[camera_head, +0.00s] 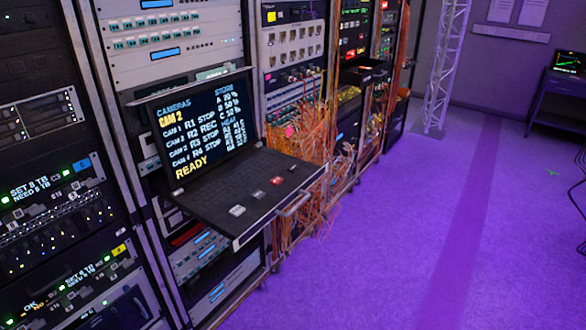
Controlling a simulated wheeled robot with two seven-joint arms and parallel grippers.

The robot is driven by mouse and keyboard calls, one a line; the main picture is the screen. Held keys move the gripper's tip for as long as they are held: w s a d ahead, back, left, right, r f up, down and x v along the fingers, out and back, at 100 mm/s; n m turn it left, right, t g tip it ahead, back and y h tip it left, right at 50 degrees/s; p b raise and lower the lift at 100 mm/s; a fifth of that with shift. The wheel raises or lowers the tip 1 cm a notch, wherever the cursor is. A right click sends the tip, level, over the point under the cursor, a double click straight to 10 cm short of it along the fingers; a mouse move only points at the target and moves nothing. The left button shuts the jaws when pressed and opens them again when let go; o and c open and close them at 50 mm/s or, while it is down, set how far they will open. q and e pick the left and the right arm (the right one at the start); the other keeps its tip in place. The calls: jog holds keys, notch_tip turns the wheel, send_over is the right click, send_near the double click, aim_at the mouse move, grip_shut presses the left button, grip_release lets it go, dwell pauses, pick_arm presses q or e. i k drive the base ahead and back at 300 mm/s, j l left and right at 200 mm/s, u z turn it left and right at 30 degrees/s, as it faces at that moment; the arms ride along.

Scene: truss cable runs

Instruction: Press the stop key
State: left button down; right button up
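A pull-out console shelf (222,190) sticks out of a rack left of centre, with its screen (200,125) raised behind it. The screen reads CAMERAS, CAM 2, a list with R1 STOP, R2 REC, R3 STOP and R4 STOP, and READY. On the shelf lies a diagonal row of small keys: a pale key (237,210) nearest, a dark key (258,195), a red key (277,180) and a small key farther back. Their labels are too small to read, so I cannot tell which is the stop key. Neither of my grippers is in view.
Equipment racks line the left, with orange cables (300,190) hanging right beside the shelf. A handle (293,206) runs along the shelf's front edge. The purple floor (400,240) in front is clear. A truss (447,65) and a small desk (560,95) stand farther back.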

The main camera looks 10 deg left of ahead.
aim_at(292, 168)
jog(key=i+l+u, duration=0.25)
jog(key=i+l, duration=0.2)
jog(key=i, duration=0.15)
jog(key=i+l+u, duration=0.25)
jog(key=i+l, duration=0.35)
